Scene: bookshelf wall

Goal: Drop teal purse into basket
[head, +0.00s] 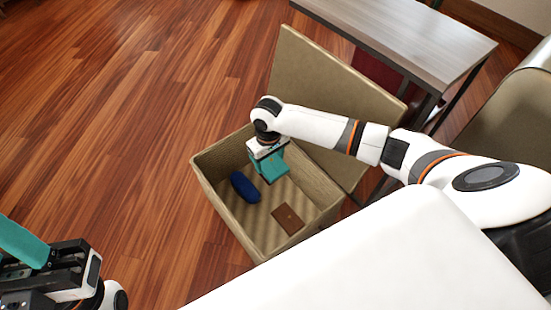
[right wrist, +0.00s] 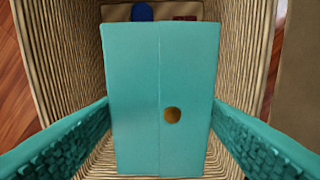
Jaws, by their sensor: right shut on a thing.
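The teal purse (right wrist: 150,80), with a round gold-brown button, fills the middle of the right wrist view. My right gripper (head: 267,155) is shut on it, with a teal finger on each side. In the head view the purse (head: 272,168) hangs inside the mouth of the basket (head: 232,217), partly hidden by the gripper. The basket is beige and woven, with its lid (head: 318,88) open. Its walls surround the purse in the right wrist view. My left gripper (head: 22,245) is at the lower left, cut by the picture edge; its opening does not show.
A dark blue item (head: 244,187) and a flat brown item (head: 288,218) lie on the basket floor. A grey-topped table (head: 415,40) stands behind the lid. A beige seat (head: 505,115) is at the right. The wooden floor at the left is clear.

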